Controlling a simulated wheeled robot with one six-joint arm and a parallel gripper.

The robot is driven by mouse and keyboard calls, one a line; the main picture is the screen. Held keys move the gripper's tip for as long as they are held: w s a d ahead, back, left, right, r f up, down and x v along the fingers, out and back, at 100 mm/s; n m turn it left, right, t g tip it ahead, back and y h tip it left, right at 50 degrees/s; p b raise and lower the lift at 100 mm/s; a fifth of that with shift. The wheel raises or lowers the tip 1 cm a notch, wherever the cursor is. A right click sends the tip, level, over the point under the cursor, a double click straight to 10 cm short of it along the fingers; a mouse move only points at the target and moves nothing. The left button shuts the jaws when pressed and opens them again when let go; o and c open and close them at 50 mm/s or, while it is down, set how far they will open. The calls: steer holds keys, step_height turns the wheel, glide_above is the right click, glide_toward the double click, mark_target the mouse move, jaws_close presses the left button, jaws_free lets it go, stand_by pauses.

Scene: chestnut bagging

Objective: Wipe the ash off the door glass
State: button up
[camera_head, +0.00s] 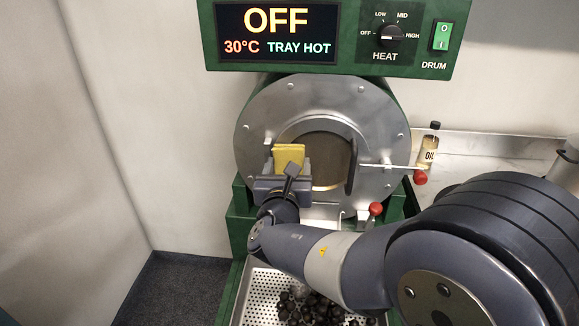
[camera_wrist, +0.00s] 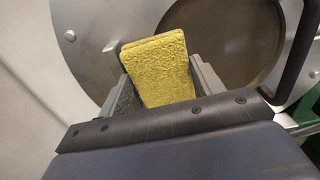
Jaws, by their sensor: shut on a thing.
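The door glass (camera_head: 325,160) is a round, brownish, cloudy window in the roaster's steel front. It also shows in the wrist view (camera_wrist: 215,42), where it looks brown and dull. My gripper (camera_head: 285,167) is shut on a yellow sponge (camera_head: 289,155) at the left side of the glass. In the wrist view the sponge (camera_wrist: 157,68) sits between the two grey fingers, its far edge overlapping the left of the glass. I cannot tell whether it touches the glass. My gripper and the sponge hide part of the left rim.
A dark door handle (camera_head: 351,166) stands at the right of the glass. A rod with a red knob (camera_head: 421,177) sticks out to the right. An oil bottle (camera_head: 430,146) stands on the counter. Below, a perforated tray (camera_head: 262,285) holds dark chestnuts. The display reads OFF, TRAY HOT.

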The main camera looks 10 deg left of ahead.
mark_target(321, 159)
steer(key=shift+s+d, duration=0.2)
steer(key=shift+s, duration=2.75)
steer(key=s, duration=0.3)
steer(key=shift+d, duration=0.1)
steer(key=shift+w, duration=0.15)
steer(key=w+b, duration=0.2)
steer(key=w, duration=0.5)
steer(key=shift+w+a, duration=0.15)
steer(key=shift+a, duration=0.05)
steer(key=shift+w, duration=0.7)
steer(key=shift+b, duration=0.35)
steer(key=shift+w+d+b, duration=0.2)
steer(key=shift+d+b, duration=2)
steer(key=shift+d, duration=1.25)
